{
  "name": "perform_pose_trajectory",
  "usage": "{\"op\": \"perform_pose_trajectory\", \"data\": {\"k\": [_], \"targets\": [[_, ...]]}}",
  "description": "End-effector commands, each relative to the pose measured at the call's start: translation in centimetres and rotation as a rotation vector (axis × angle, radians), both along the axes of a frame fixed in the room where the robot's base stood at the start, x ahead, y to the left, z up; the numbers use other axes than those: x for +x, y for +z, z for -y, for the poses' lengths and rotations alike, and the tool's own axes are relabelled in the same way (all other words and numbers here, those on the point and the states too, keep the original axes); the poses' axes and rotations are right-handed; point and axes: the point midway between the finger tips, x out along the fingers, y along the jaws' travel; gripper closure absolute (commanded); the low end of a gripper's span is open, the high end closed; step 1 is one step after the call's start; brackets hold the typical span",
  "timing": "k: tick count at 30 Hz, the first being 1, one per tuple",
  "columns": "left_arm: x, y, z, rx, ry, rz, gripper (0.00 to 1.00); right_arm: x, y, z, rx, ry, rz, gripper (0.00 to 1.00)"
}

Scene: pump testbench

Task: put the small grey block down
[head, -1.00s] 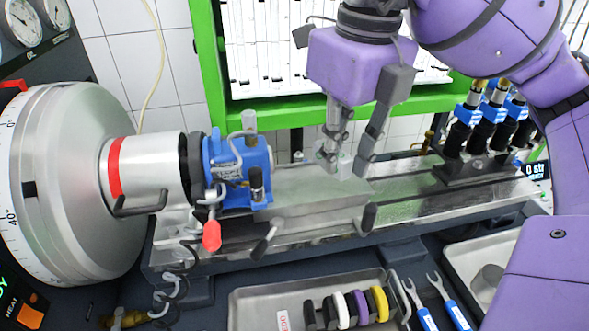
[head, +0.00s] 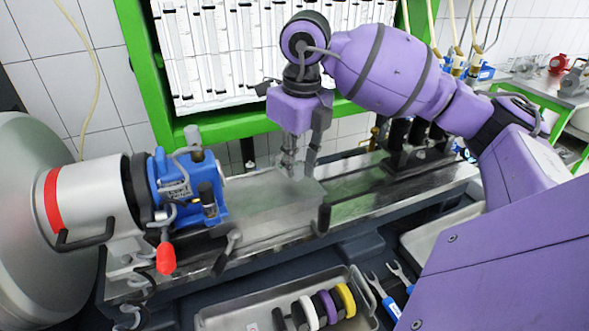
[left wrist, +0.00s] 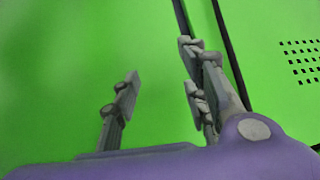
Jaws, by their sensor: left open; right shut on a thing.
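My right gripper (head: 299,168) points down over the flat metal carriage (head: 255,200) of the test bench. It is shut on the small grey block, which is mostly hidden between the fingertips and blends with the grey metal behind. The fingertips are close to the carriage's far right part; I cannot tell whether the block touches the metal. My left gripper (left wrist: 160,68) is open and empty in the left wrist view, in front of a bright green surface.
A blue pump (head: 180,188) with a red-tipped lever is clamped left of the carriage. Lever handles stick out at the bench front. A metal tray (head: 240,309) with coloured rings stands in front, with blue-handled wrenches (head: 383,298) beside it. Black injectors (head: 418,132) stand right of the gripper.

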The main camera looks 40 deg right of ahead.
Motion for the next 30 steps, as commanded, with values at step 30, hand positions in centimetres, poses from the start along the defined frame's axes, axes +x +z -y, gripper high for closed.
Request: {"op": "perform_pose_trajectory", "data": {"k": [30], "targets": [[0.0,-0.1,0.1,-0.001,0.0,-0.002,0.59,-0.1,-2.3,-0.1,0.001,0.002,0.001,0.65]]}}
